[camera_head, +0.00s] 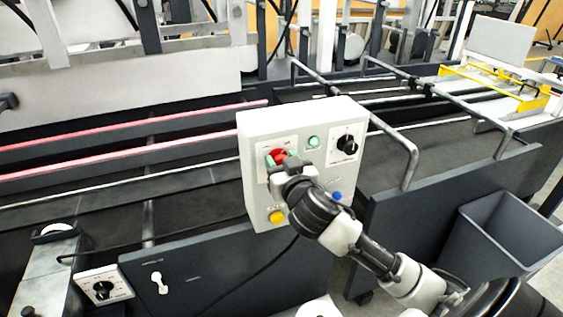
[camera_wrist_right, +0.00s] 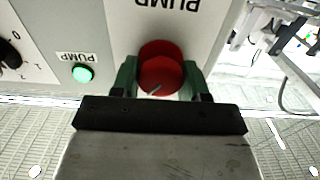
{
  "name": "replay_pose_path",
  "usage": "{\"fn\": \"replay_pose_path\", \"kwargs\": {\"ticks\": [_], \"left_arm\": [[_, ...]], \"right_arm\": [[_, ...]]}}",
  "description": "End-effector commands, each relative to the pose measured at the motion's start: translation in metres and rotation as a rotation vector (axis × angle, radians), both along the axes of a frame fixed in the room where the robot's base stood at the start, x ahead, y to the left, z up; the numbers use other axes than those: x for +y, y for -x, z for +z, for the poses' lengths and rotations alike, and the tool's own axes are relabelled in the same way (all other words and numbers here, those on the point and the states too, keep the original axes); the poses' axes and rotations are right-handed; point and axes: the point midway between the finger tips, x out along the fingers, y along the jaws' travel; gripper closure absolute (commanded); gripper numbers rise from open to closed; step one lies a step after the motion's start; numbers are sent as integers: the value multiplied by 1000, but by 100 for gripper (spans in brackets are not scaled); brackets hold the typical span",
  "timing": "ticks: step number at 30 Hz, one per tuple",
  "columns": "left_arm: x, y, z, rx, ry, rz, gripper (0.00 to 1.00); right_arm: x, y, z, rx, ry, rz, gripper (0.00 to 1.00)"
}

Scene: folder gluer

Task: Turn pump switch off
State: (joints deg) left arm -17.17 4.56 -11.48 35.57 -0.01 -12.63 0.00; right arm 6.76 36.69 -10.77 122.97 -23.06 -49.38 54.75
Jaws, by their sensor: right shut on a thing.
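The pump switch (camera_head: 279,155) is a round red knob on the front of a pale control box (camera_head: 262,125). In the right wrist view the red knob (camera_wrist_right: 161,68) sits below a label reading PUMP, which appears upside down. My right gripper (camera_head: 280,160) is at the knob, with one green finger on each side, shut on it. A small mark on the knob's face shows in the wrist view, but its exact setting is unclear. A green lamp (camera_wrist_right: 82,73), also labelled PUMP, is beside the switch. My left gripper is not in view.
The box also carries a black dial (camera_head: 347,144), a yellow button (camera_head: 277,217) and a blue button (camera_head: 337,196). Bent metal rails (camera_head: 408,150) stand to its right. A grey bin (camera_head: 505,235) stands at the lower right.

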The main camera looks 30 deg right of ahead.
Motion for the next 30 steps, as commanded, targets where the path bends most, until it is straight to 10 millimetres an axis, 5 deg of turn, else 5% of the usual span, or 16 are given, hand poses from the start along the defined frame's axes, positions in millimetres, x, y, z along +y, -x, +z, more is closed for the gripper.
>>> {"fn": "replay_pose_path", "kwargs": {"ticks": [11,30], "left_arm": [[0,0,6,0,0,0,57],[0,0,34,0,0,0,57]], "right_arm": [[0,0,1,24,96,-1,79],[3,-1,2,156,650,0,79]]}}
